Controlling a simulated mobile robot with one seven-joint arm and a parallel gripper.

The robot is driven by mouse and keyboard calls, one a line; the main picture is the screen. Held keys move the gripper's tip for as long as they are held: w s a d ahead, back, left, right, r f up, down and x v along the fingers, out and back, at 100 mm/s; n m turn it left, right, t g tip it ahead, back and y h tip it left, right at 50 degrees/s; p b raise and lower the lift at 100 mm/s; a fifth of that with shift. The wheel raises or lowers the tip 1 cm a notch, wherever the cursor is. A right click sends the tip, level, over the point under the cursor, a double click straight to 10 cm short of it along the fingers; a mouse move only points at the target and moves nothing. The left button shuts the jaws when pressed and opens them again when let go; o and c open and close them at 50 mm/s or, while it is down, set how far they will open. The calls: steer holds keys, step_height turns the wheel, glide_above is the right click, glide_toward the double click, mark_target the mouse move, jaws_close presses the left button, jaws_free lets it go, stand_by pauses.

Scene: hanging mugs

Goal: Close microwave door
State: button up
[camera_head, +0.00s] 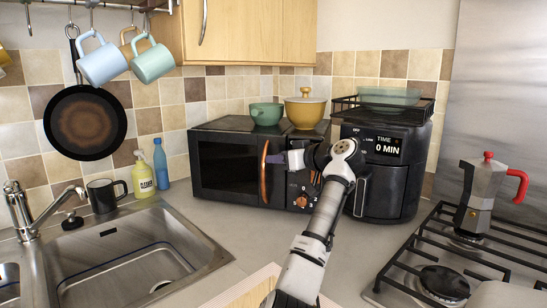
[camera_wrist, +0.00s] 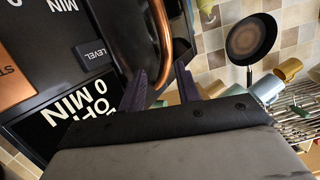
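The black microwave (camera_head: 226,165) stands on the counter against the tiled wall. Its dark door (camera_head: 225,168) looks nearly flush with the front in the head view; a small gap cannot be ruled out. The curved copper handle (camera_head: 263,175) runs down the door's right edge. My gripper (camera_head: 275,158) is at the handle's upper part, reaching in from the right. In the wrist view my gripper (camera_wrist: 160,68) has its two purple fingers apart, with the copper handle (camera_wrist: 162,32) between or just beyond them. Contact with the handle is unclear.
A green cup (camera_head: 266,113) and a yellow pot (camera_head: 305,108) stand on the microwave. A black air fryer (camera_head: 385,170) is close on the right, behind my arm. The sink (camera_head: 130,255) is at left, the stove (camera_head: 470,250) at right. Mugs hang at upper left.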

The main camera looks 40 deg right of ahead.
steer(key=s+d+p, duration=0.1)
steer(key=s+d, duration=0.2)
steer(key=s, duration=0.7)
steer(key=shift+s+d, duration=0.2)
steer(key=shift+d, duration=0.1)
stand_by(0.4)
steer(key=shift+p, duration=0.45)
steer(key=shift+f, duration=0.1)
stand_by(0.3)
